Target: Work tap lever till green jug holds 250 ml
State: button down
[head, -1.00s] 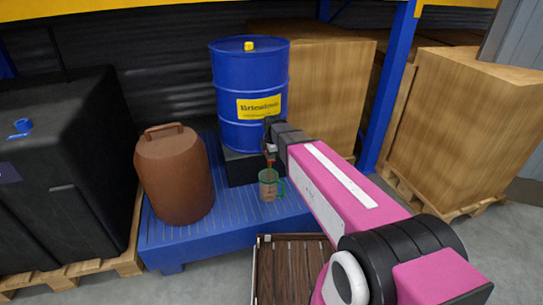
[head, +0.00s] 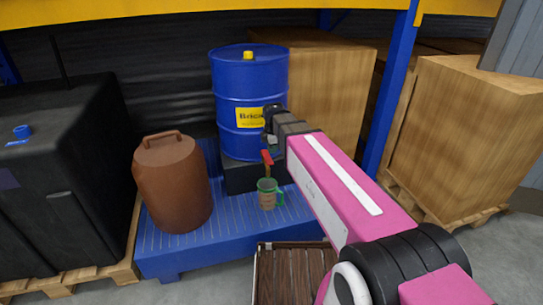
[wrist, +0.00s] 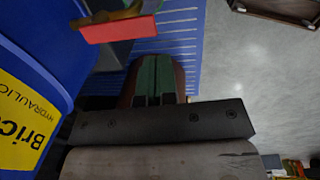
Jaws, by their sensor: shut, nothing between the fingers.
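The green jug (head: 267,195) stands on the blue slotted platform below the drum's tap. Brownish liquid seems to show inside it, but the level against its marks is too small to read. The red tap lever (head: 267,157) sticks up just above the jug; it also shows in the wrist view (wrist: 118,29). The blue drum (head: 247,85) stands behind. My gripper (head: 270,139) is shut and empty, just above the lever and in front of the drum. In the wrist view its closed fingers (wrist: 153,84) are apart from the lever. The tap's spout is mostly hidden.
A brown container (head: 172,185) stands left of the jug on the blue platform (head: 165,250). A wooden crate (head: 290,275) is on the floor in front. A black tank (head: 65,190) stands at left, and large boxes (head: 455,135) at right.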

jog(key=shift+s+d+r, duration=0.1)
jog(key=shift+s+r, duration=0.15)
jog(key=shift+r, duration=0.4)
jog(key=shift+s+d+r, duration=0.1)
jog(key=shift+s+r, duration=0.1)
jog(key=shift+r, duration=0.4)
